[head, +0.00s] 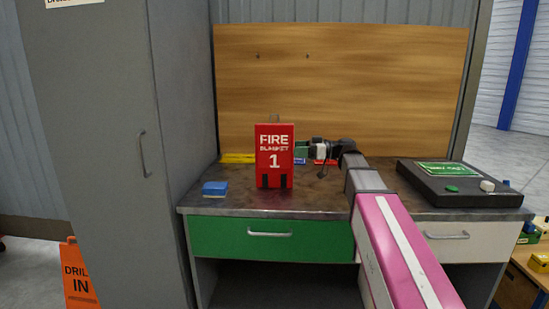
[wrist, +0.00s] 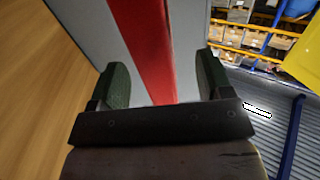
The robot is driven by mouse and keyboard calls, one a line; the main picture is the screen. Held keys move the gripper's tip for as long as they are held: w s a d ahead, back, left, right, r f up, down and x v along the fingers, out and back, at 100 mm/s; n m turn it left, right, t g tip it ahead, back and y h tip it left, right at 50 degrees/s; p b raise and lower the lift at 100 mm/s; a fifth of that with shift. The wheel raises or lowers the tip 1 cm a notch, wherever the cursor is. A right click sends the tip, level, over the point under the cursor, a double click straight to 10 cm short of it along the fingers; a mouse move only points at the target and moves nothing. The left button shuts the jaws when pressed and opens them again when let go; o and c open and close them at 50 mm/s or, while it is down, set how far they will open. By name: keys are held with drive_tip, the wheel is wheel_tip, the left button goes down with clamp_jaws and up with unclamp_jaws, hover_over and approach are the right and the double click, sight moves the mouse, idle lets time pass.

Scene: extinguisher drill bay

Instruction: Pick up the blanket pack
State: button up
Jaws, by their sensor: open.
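The blanket pack (head: 274,156) is a red upright box marked "FIRE BLANKET 1", standing on the dark worktop left of my arm. In the wrist view the pack (wrist: 143,45) shows as a narrow red strip, seen edge-on and slanting. My gripper (wrist: 161,68) is open, with one green-padded finger on each side of that strip and visible gaps to both. In the head view my gripper (head: 310,147) is small and dark, just right of the pack. I cannot tell how deep the pack lies between the fingers.
A blue block (head: 215,188) lies at the worktop's left front. A dark panel with a green label (head: 460,183) is at the right. Small coloured items (head: 322,162) lie behind my gripper. A wooden backboard (head: 340,80) rises behind, and a grey cabinet (head: 110,150) stands at left.

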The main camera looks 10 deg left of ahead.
sight(285, 148)
drive_tip(key=shift+w+a+f, duration=0.1)
drive_tip(key=shift+w+a, duration=0.05)
drive_tip(key=shift+a, duration=2.6)
clamp_jaws()
